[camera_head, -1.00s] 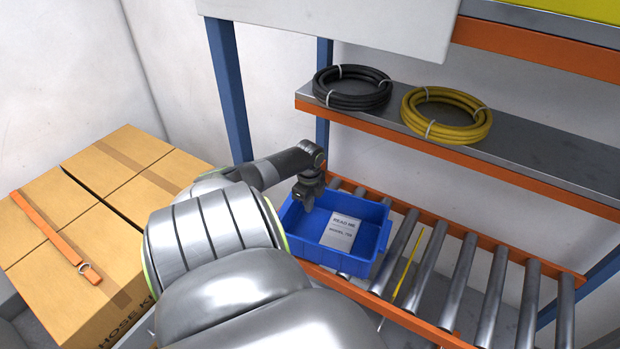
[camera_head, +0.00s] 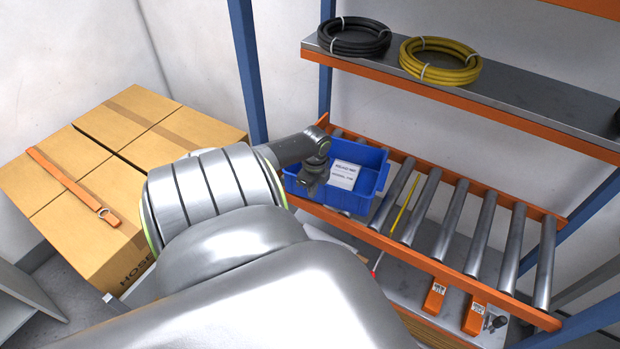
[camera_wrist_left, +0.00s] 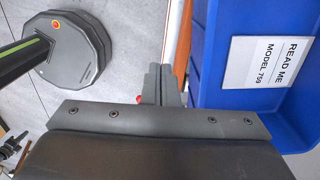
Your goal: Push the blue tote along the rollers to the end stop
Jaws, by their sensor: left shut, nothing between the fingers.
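The blue tote (camera_head: 352,201) sits on the left part of the roller conveyor (camera_head: 452,217). A white card reading "READ ME" (camera_head: 344,174) shows inside it. A thin yellow strip (camera_head: 403,203) lies among the rollers just right of the tote. My left gripper (camera_head: 308,186) is at the tote's near left side and hides part of it. In the left wrist view, its fingers (camera_wrist_left: 160,85) are shut and empty, outside the tote (camera_wrist_left: 215,75); contact cannot be told. I cannot make out the end stop clearly. My right gripper is out of view.
Cardboard boxes (camera_head: 95,190) with an orange strap stand at left. A shelf (camera_head: 500,100) with black (camera_head: 353,37) and yellow hoses (camera_head: 440,60) hangs above the conveyor. Blue posts (camera_head: 247,75) frame it.

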